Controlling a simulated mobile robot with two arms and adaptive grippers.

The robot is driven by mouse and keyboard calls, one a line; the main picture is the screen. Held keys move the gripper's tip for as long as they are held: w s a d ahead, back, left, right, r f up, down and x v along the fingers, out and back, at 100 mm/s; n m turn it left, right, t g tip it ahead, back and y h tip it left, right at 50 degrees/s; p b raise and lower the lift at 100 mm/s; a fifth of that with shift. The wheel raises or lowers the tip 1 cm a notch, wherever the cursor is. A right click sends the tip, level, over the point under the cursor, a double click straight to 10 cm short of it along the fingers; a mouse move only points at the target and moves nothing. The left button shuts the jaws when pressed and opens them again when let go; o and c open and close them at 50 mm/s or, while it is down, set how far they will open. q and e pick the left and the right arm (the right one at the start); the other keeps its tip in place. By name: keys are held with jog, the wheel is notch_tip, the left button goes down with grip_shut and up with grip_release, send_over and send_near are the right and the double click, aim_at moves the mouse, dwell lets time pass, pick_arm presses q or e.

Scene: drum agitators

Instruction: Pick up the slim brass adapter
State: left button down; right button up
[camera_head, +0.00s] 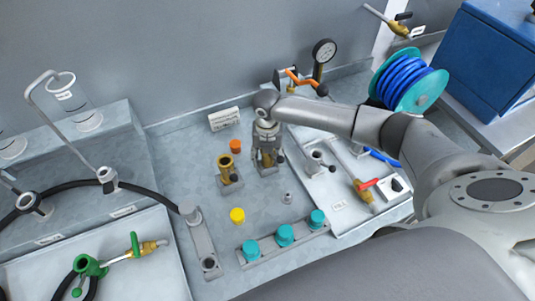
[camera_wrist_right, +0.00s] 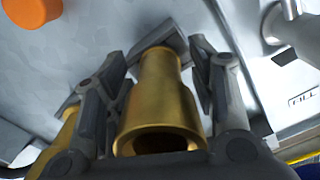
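Two brass adapters stand upright in small grey holders on the bench. One brass adapter (camera_head: 267,159) is under my right gripper (camera_head: 267,152), partly hidden by its fingers. The other brass adapter (camera_head: 225,163), with a wide rim, stands just left of it. In the right wrist view the first adapter (camera_wrist_right: 160,100) lies between the fingers, its open end facing the camera. My right gripper (camera_wrist_right: 162,85) straddles it, with narrow gaps seeming to show on both sides. Part of the other adapter (camera_wrist_right: 62,135) shows behind the left finger. My left gripper is not in view.
An orange cap (camera_head: 235,146) and a yellow cap (camera_head: 237,215) lie nearby. A rack with teal caps (camera_head: 284,235) stands in front. A white tray (camera_head: 340,218) with a red-handled valve (camera_head: 364,190) is to the right. A pressure gauge (camera_head: 324,50) stands behind.

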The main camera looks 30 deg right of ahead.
grip_shut()
jog(key=shift+r, duration=0.15)
jog(key=shift+r, duration=0.35)
notch_tip(320, 180, up, 9)
jog(key=b, duration=0.2)
jog(key=shift+b, duration=0.4)
